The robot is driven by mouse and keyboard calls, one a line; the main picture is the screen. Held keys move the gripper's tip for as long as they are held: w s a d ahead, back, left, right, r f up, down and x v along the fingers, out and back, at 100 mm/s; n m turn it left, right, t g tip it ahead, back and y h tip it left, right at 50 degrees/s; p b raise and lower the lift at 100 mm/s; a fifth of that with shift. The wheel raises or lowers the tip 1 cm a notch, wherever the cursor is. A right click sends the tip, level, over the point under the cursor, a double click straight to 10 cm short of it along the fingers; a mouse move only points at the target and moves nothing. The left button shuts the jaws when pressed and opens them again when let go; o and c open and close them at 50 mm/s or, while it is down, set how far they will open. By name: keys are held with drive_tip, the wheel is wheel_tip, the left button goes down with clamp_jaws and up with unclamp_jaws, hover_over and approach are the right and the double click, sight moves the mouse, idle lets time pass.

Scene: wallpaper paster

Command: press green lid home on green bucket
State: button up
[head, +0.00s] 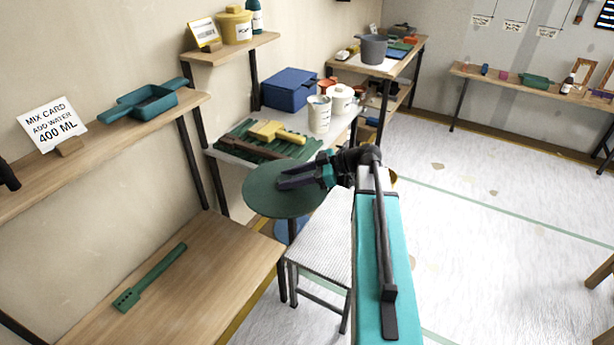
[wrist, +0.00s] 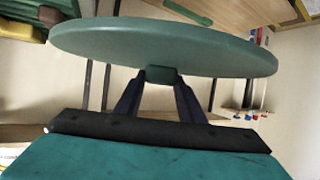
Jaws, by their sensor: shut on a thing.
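The green lid (head: 268,205) is a flat, dark green disc held up in the air, near the middle of the head view. My gripper (head: 284,178) reaches in from the right and is shut on the lid's small knob. In the wrist view the lid (wrist: 165,45) spans most of the width, and the fingers of my gripper (wrist: 160,80) close on the block-like knob. The lid looks slightly tilted there. I cannot make out a green bucket in either view. The lid and my arm hide part of the space below and behind them.
A patterned-top stool (head: 325,245) stands below the lid, with something blue (head: 281,231) partly hidden beside it. A table (head: 225,143) behind holds a blue box (head: 290,88) and white pots (head: 319,113). A bench (head: 205,265) at left holds a green toothed tool (head: 150,277).

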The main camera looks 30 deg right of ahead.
drive_tip(key=a+r+p, duration=1.1)
drive_tip(key=a+r, duration=0.2)
drive_tip(key=a, duration=0.3)
drive_tip(key=shift+w+r, duration=0.15)
drive_tip(key=shift+r, duration=0.05)
drive_tip(key=shift+a, duration=0.15)
